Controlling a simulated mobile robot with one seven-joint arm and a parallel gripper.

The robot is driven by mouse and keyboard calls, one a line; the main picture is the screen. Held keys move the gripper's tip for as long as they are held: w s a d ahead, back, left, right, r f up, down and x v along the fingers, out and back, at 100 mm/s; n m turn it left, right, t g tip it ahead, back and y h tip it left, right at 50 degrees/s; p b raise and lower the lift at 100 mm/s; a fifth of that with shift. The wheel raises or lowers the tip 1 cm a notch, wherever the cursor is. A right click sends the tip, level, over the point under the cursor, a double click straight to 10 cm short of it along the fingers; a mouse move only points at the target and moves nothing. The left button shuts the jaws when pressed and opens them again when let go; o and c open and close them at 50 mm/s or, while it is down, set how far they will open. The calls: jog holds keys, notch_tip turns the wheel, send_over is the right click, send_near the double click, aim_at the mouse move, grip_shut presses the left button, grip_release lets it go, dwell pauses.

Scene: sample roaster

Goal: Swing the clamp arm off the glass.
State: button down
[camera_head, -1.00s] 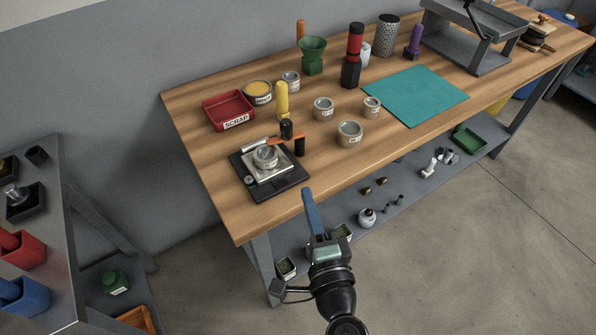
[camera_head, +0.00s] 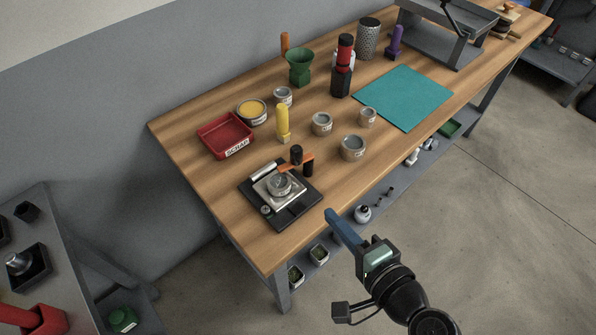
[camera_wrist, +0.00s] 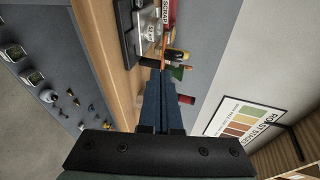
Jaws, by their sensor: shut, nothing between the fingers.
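A black-based device (camera_head: 298,209) with a silver plate stands near the left front of the wooden bench. A round, glassy, labelled dish (camera_head: 280,185) sits on the plate. The orange clamp arm (camera_head: 291,164), with a black knob on top, runs beside a black post just behind the dish; I cannot tell whether it touches the glass. My gripper (camera_head: 329,214) has blue fingers, shut and empty, in front of the bench edge, right of the device and apart from it. In the wrist view the shut fingers (camera_wrist: 162,88) point toward the device (camera_wrist: 134,30), partly cut off at the top.
A teal mat (camera_head: 404,97) lies further right. The bench front edge and lower shelf (camera_head: 345,233) are near my arm.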

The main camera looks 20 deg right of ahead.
aim_at(290, 168)
jog(key=x, duration=0.9)
jog(key=r+x, duration=0.1)
jog(key=x, duration=0.4)
jog(key=shift+w+r+p, duration=0.1)
jog(key=shift+w+p, duration=0.05)
jog(key=shift+p, duration=0.25)
jog(key=shift+w+a+h, duration=0.1)
jog(key=shift+h, duration=0.2)
